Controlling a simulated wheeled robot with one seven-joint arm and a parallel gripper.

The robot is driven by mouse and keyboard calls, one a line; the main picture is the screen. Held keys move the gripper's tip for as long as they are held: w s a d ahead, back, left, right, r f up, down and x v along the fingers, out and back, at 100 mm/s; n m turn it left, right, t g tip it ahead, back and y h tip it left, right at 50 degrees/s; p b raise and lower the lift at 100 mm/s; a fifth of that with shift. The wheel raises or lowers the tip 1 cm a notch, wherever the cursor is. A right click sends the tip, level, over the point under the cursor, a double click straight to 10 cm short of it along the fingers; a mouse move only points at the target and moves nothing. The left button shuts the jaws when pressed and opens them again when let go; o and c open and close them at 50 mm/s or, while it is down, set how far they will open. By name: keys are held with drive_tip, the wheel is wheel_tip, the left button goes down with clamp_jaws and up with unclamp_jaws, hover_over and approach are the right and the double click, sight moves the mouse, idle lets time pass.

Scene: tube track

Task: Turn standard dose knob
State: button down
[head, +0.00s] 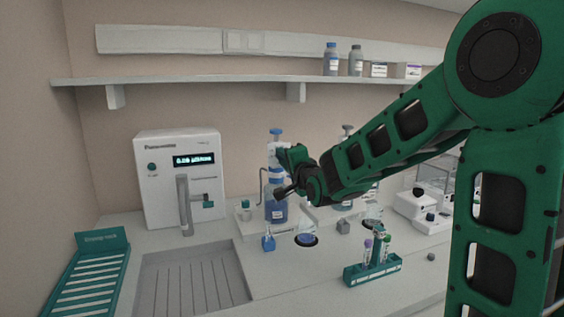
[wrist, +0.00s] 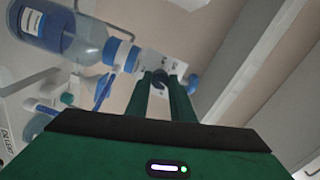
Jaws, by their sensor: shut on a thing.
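A bottle of blue liquid (head: 276,212) with a blue-topped dispenser stands on the bench, and it also shows tilted in the wrist view (wrist: 65,28). My gripper (head: 288,156) is at the dispenser's upper part, above the bottle. The fingers hide part of the knob, and the print on the head is too small to read. My wrist hides part of the bottle in the head view.
A second dispenser bottle (head: 345,203) stands behind my arm. A white instrument with a display (head: 181,180) is at the left. A green drying rack (head: 98,275) lies at the left edge.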

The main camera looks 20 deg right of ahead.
drive_tip(key=shift+d+f, duration=0.2)
drive_tip(key=shift+d, duration=0.05)
drive_tip(key=c, duration=1.7)
unclamp_jaws()
drive_tip(key=shift+o, duration=0.8)
drive_tip(key=shift+r, duration=0.1)
drive_tip(key=shift+s+a, duration=0.1)
drive_tip(key=s, duration=1)
drive_tip(key=shift+s, duration=0.3)
